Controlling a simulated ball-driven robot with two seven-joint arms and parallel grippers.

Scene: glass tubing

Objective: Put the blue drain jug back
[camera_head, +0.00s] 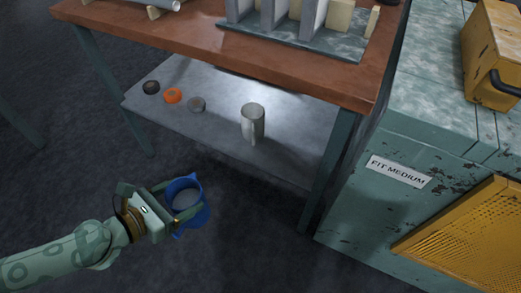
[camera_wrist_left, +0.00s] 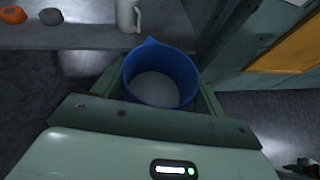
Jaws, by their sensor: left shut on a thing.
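The blue drain jug (camera_head: 184,184) is open-topped and has a greyish inside, which may be its contents or its bottom. My left gripper (camera_head: 185,202) is shut on the jug, with one finger on each side. In the head view the jug is held in front of the table's lower shelf (camera_head: 222,122), apart from it. In the left wrist view the jug (camera_wrist_left: 160,76) sits between the fingers, with its spout toward the shelf. My right gripper is not clearly seen in the head view; a dark piece at the wrist view's lower right corner is unclear.
A white mug-like vessel (camera_head: 253,121) stands on the lower shelf. A black ring (camera_head: 151,87), an orange ring (camera_head: 172,95) and a grey ring (camera_head: 196,104) lie to its left. The shelf front between them looks bare. A table leg and a green cabinet (camera_head: 365,215) stand to the right.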

